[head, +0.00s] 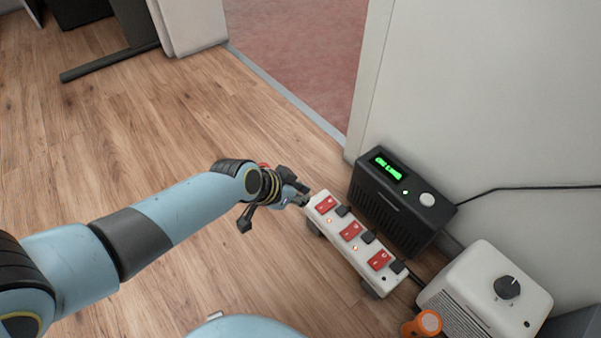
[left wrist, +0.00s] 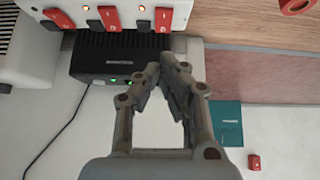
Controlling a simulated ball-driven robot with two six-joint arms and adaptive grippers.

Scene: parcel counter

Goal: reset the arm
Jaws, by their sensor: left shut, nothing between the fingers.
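My left gripper (head: 298,193) is at the near upper-left end of the white power strip (head: 338,254) in the head view. Its fingers are shut with nothing between them; in the left wrist view the closed fingertips (left wrist: 166,72) point up toward the strip (left wrist: 70,18). I cannot tell whether they touch the strip. The strip carries three red switches, and small orange lights glow beside two of them. My right gripper is not in view.
A black box (head: 390,222) with a green display stands behind the strip, against the wall. A white unit (head: 470,282) with a dark dial and an orange object (head: 428,323) are at the lower right. Wooden floor (head: 130,140) is open on the left.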

